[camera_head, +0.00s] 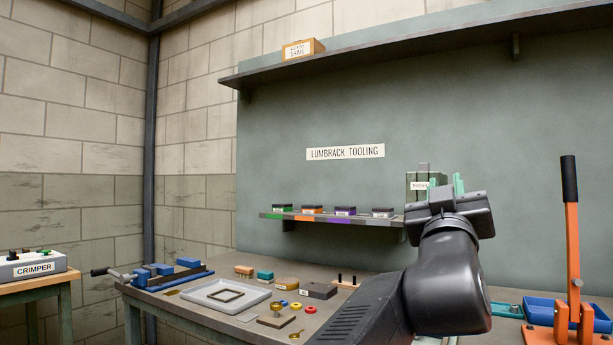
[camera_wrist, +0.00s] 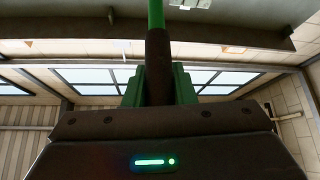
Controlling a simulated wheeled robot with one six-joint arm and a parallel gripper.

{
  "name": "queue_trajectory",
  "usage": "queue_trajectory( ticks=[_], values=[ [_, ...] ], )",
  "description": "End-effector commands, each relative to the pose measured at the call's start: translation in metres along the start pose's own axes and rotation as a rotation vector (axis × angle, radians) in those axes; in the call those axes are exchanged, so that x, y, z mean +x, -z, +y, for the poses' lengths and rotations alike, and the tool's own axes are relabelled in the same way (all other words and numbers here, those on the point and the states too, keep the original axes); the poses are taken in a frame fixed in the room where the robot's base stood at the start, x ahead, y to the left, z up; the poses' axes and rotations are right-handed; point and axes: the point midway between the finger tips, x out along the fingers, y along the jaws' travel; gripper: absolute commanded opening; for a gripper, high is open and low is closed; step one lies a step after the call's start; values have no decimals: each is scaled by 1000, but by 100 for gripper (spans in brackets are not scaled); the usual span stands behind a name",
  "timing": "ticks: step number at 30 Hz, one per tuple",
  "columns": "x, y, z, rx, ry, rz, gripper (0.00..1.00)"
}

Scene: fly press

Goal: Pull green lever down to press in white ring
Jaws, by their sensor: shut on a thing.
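The green lever (camera_wrist: 156,14) shows in the wrist view as a green bar with a dark grip (camera_wrist: 159,60). My gripper (camera_wrist: 158,88) has its two green fingers on either side of the dark grip and is shut on it. In the head view my gripper (camera_head: 446,188) is raised in front of the back panel, with a green finger showing above its dark body. A green block-like part with a white label (camera_head: 419,185) stands just behind it, partly covered. My arm hides what lies below. I cannot make out the white ring in either view.
An orange lever press (camera_head: 573,250) with a black handle stands upright at the right, beside a blue tray (camera_head: 550,308). A small shelf (camera_head: 350,219) holds several dark blocks. A vise (camera_head: 160,275), a grey tray (camera_head: 207,303) and small parts lie on the bench (camera_head: 180,310).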

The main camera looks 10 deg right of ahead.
Motion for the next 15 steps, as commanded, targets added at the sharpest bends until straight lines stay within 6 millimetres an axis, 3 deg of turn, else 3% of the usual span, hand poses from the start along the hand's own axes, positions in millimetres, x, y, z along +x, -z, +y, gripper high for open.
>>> queue_trajectory(
  ticks=[1, 3, 15],
  values=[
    [-7, -13, -3, -1, 0, 5, 0],
    [-10, -16, -4, -2, -2, 24, 0],
    [-15, -24, -5, -8, -13, 84, 0]
  ],
)
